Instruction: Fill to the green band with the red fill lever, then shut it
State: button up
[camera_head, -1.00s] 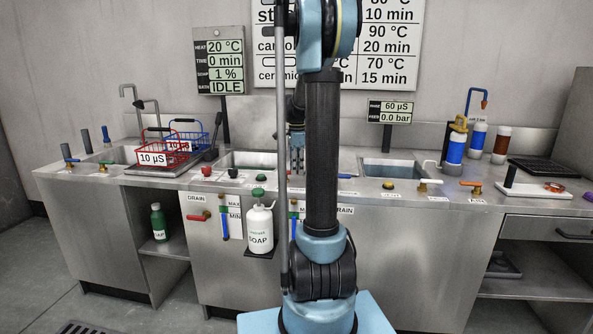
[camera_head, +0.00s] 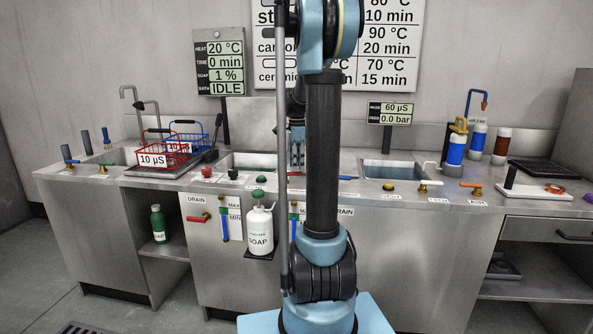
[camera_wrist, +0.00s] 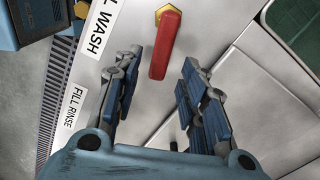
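The red fill lever (camera_wrist: 167,45) sits on a brass hex fitting, beside the FILL WASH label (camera_wrist: 100,25), in the wrist view. My gripper (camera_wrist: 160,68) is open. Its two blue-grey fingers stand on either side of the lever's free end, with a visible gap on each side. In the head view my gripper (camera_head: 297,155) hangs over the counter behind my arm, and the red lever (camera_head: 296,174) shows just below it. The level gauge (camera_head: 224,222) with MAX and MIN marks is on the front panel; its exact level is too small to read.
The wash basin (camera_head: 250,160) is left of my arm and the rinse basin (camera_head: 392,171) right of it. A blue lever (camera_head: 345,178) is close by on the right. A soap bottle (camera_head: 260,229) stands at the front. Red and blue baskets (camera_head: 165,160) are at the left.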

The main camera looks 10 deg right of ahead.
notch_tip(320, 180, up, 9)
jog(key=shift+r, duration=0.2)
dwell(1.0)
notch_tip(320, 180, up, 5)
notch_tip(320, 180, down, 17)
dwell(0.8)
jog(key=shift+c, duration=0.3)
grip_shut()
